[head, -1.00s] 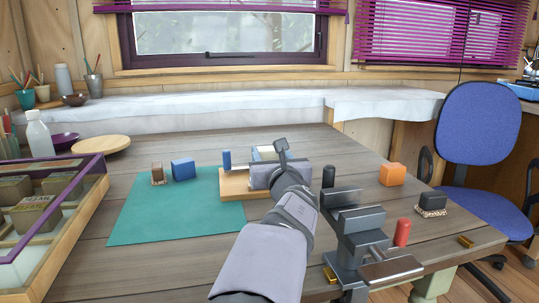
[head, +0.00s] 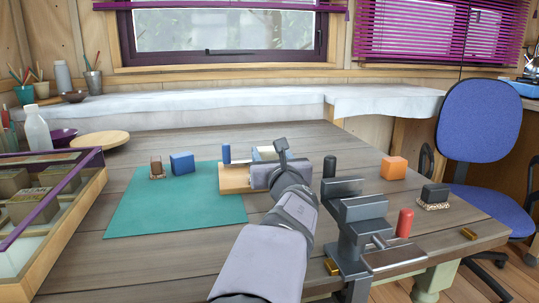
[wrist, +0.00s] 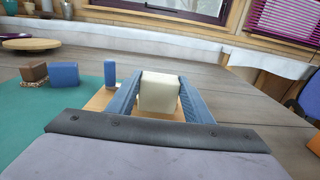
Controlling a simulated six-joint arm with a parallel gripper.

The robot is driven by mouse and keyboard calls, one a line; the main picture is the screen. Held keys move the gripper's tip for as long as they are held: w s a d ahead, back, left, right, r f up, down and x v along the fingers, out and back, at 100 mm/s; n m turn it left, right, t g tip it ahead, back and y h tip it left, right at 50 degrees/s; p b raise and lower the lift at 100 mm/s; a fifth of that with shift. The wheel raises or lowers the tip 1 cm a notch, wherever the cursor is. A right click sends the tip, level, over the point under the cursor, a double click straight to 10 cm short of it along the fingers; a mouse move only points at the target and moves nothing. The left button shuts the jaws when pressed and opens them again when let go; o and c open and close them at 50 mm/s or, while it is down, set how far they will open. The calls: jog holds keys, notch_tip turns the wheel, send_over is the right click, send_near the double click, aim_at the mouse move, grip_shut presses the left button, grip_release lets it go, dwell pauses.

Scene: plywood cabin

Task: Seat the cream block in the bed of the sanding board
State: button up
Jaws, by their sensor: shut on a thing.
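The cream block (wrist: 159,92) is between the two fingers of my gripper (wrist: 160,98) in the wrist view, and the gripper is shut on it. In the head view only a pale part of the cream block (head: 266,152) shows behind my gripper (head: 275,163). The block is over the wooden sanding board (head: 233,181), which has an upright blue peg (head: 227,154) at its left end. The board also shows under the fingers in the wrist view (wrist: 100,98). The fingers hide the block's underside, so I cannot tell whether it touches the bed.
A teal mat (head: 165,213) lies under the board's left part. A blue block (head: 182,163) and a brown block (head: 157,164) stand left. A grey vise (head: 360,225) is close on the right, with orange (head: 394,168) and dark (head: 435,194) blocks beyond. A glass-topped case (head: 50,205) is far left.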

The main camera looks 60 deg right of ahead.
jog(key=shift+f+b, duration=1)
jog(key=shift+b, duration=0.1)
jog(key=o, duration=1.2)
jog(key=shift+c, duration=0.2)
jog(key=v, duration=0.5)
jog(key=shift+s+a+r+p, duration=0.1)
jog(key=shift+s+a+p, duration=0.15)
jog(key=shift+p, duration=0.15)
jog(key=shift+v, duration=0.8)
